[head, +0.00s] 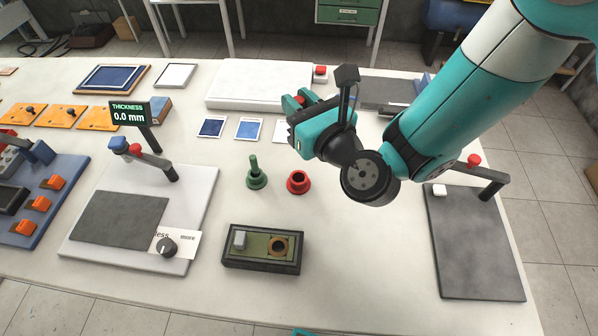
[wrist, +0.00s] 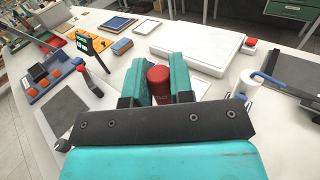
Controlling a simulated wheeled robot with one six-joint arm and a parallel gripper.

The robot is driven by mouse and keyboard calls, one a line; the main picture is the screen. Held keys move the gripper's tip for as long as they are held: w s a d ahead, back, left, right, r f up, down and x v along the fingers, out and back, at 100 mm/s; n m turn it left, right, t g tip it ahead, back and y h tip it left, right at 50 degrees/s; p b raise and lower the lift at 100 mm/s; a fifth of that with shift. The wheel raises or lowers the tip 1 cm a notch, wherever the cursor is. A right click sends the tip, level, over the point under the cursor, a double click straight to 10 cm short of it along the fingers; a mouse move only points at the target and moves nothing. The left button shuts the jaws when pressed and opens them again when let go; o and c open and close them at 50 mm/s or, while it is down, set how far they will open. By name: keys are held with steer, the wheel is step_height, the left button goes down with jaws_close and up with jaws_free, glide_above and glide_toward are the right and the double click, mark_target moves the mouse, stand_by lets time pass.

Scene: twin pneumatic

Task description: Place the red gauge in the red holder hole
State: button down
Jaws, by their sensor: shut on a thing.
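My gripper (head: 299,104) is shut on the red gauge and holds it above the table. In the wrist view the red gauge (wrist: 158,76) shows as a rounded red cylinder between the two teal fingers. In the head view only small bits of red show at the fingers; the rest is hidden. The red holder (head: 298,187) stands on the table, a flanged red ring with a dark hole in its top. It is below and in front of my gripper in the head view, apart from it. I do not make it out in the wrist view.
A green gauge (head: 254,165) stands upright just left of the red holder. A dark box (head: 262,263) with a round socket lies in front. A thickness stand (head: 185,210) is to the left, blue cards (head: 212,127) and a white slab (head: 235,100) behind. Table between is clear.

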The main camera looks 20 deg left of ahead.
step_height(320, 180, down, 16)
steer(key=b, duration=1.3)
steer(key=shift+f, duration=0.1)
steer(key=shift+f+b, duration=0.1)
steer(key=shift+b, duration=0.3)
steer(key=c, duration=1)
jaws_free()
